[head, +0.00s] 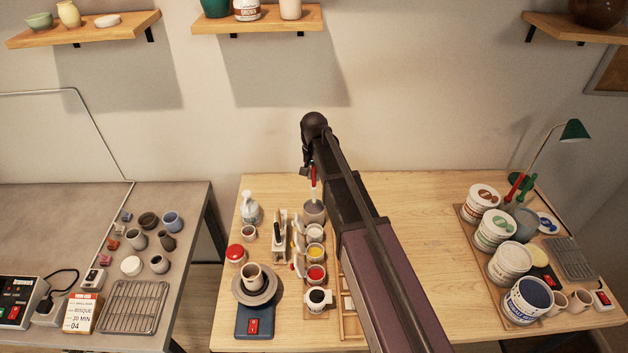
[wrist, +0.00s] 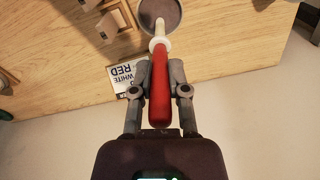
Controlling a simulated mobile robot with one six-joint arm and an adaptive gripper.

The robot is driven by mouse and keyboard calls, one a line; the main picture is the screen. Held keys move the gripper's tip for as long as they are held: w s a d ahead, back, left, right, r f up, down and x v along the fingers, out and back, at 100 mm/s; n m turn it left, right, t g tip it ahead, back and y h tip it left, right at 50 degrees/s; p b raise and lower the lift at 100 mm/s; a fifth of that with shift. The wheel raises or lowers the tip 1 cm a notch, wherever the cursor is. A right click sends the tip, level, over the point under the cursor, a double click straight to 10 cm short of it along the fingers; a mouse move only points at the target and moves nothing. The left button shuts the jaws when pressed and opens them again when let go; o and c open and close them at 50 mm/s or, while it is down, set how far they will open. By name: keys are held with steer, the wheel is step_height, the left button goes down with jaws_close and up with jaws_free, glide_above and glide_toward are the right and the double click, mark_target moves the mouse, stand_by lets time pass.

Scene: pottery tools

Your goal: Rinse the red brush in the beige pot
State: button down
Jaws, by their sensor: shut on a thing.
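My gripper (wrist: 160,92) is shut on the red brush (wrist: 160,85), with its red handle between the fingers and its pale lower end pointing away from me. In the head view the red brush (head: 313,183) hangs roughly upright below my gripper (head: 310,168). The beige pot (head: 314,213) stands on the wooden table directly under it. In the wrist view the brush's far end overlaps the round mouth of the pot (wrist: 174,24). I cannot tell whether the tip is inside the pot or just above it.
Small cups with yellow glaze (head: 315,251), red glaze (head: 316,274) and black glaze (head: 317,297) stand in front of the pot. A banding wheel (head: 272,292) with a cup is to the left. Several glaze tubs (head: 495,229) stand at right. The table's middle right is clear.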

steer(key=shift+a+r, duration=0.1)
steer(key=s+a+r+p, duration=0.2)
steer(key=a, duration=0.3)
steer(key=s+a+r+p, duration=0.2)
steer(key=a, duration=0.4)
steer(key=shift+a, duration=0.15)
